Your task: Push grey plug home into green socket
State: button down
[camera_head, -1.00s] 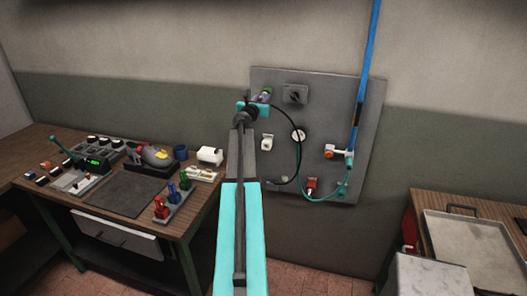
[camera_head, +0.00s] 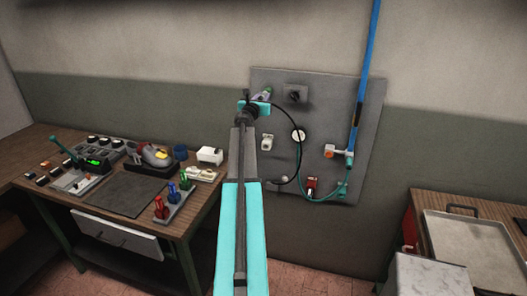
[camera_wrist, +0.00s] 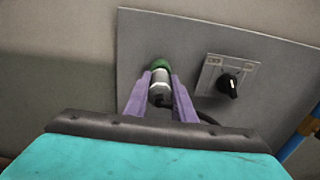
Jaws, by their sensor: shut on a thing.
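The grey plug (camera_wrist: 160,88) is held between the two purple fingers of my gripper (camera_wrist: 160,84) in the wrist view. The green socket (camera_wrist: 160,64) is on the grey wall panel straight in front of the plug's far end. Plug and socket look in line and touching or nearly so; how deep the plug sits I cannot tell. In the head view my gripper (camera_head: 261,97) is at the panel's upper left, and only a bit of the green socket (camera_head: 267,91) shows beside it. The plug is mostly hidden there. A black cable (camera_head: 299,140) hangs from the plug.
The grey panel (camera_head: 345,100) also carries a black rotary knob (camera_wrist: 229,84), white fittings, an orange-handled valve (camera_head: 333,151) and a blue pipe (camera_head: 367,50). A workbench (camera_head: 120,200) with tools stands left. A metal tray (camera_head: 470,245) lies right.

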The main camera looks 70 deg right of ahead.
jog(key=c, duration=1.4)
grip_release()
jog(key=shift+d, duration=0.15)
jog(key=shift+c, duration=0.2)
jog(key=shift+f, duration=0.1)
jog(key=a+b, duration=0.4)
jog(key=a, duration=1)
jog(key=shift+s, duration=0.4)
